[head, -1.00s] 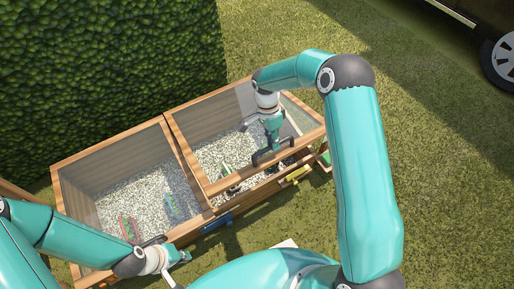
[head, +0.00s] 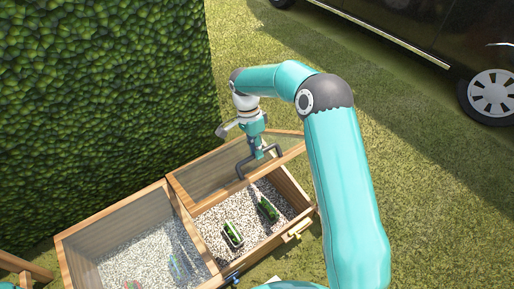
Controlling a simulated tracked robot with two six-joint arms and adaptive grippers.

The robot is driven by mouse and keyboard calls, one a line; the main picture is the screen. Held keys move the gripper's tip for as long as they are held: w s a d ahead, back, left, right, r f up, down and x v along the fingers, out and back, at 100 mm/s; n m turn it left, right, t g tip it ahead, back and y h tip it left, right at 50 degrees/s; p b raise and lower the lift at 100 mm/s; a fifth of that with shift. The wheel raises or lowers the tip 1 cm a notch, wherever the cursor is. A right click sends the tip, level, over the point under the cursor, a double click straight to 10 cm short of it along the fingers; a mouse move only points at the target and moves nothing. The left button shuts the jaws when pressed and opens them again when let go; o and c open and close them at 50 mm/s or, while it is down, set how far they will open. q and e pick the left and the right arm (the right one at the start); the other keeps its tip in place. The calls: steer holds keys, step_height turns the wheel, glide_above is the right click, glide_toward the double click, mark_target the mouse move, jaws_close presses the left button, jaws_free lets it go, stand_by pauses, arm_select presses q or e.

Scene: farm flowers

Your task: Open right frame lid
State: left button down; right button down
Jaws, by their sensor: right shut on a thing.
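The right frame lid (head: 204,174), a glazed wooden-edged panel, is tilted up over the back of the right cold frame (head: 293,190). My right gripper (head: 257,163) is at the lid's raised front edge and is shut on its dark handle (head: 243,166). The right frame's gravel bed shows openly below, with two green plant trays (head: 233,234) on it. The left frame lid (head: 120,240) lies closed. My left gripper is not in view.
A tall green hedge (head: 100,100) stands close behind the frames on the left. A dark vehicle (head: 430,35) is parked at the top right. Open grass (head: 440,200) lies to the right.

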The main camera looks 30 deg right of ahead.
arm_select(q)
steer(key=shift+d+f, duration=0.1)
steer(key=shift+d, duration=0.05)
arm_select(e)
steer(key=shift+w+d+f, duration=0.1)
steer(key=shift+w+f, duration=0.15)
steer(key=shift+w, duration=0.15)
steer(key=c, duration=1.6)
jaws_free()
steer(key=o, duration=0.5)
steer(key=shift+w+f, duration=0.25)
steer(key=shift+w, duration=0.1)
steer(key=shift+c, duration=0.2)
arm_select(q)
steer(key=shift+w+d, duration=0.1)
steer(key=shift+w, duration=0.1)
arm_select(e)
steer(key=shift+r, duration=0.1)
steer(key=shift+s, duration=0.1)
steer(key=shift+r, duration=0.2)
steer(key=v, duration=1.1)
steer(key=shift+r, duration=0.25)
